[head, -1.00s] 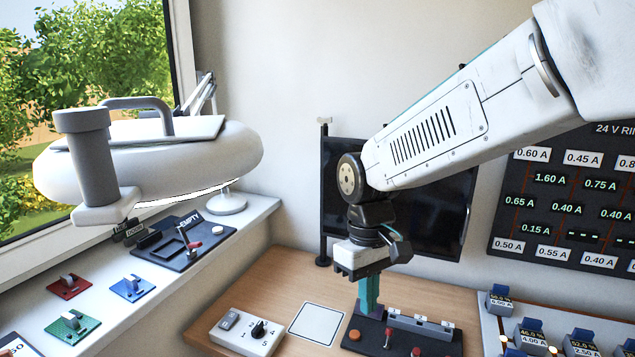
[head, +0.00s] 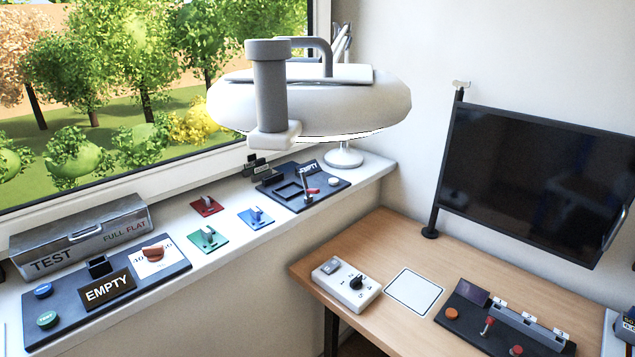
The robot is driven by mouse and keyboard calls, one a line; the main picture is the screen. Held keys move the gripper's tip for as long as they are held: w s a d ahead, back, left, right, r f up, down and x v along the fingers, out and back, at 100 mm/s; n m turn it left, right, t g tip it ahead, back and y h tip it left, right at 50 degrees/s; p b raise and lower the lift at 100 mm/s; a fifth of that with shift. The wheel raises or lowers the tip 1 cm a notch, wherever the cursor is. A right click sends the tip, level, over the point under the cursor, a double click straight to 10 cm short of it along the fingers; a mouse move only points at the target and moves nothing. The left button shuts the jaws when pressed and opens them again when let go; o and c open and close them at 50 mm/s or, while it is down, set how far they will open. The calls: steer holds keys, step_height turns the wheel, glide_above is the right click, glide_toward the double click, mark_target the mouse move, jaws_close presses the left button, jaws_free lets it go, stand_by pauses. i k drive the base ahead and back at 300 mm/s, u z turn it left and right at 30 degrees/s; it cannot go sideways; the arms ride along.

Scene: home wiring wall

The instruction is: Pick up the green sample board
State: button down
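Nothing covers the green board. My gripper is out of the head view now, so I cannot see its fingers or whether it holds anything.
A dark test panel with an EMPTY label (head: 107,290) is left of the boards. Another dark panel (head: 277,191) stands on the sill to the right. The wooden desk (head: 390,241) carries a switch box (head: 345,287).

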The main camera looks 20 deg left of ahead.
mark_target(208, 239)
steer(key=u, duration=3.75)
steer(key=i, duration=1.8)
steer(key=z, duration=3.35)
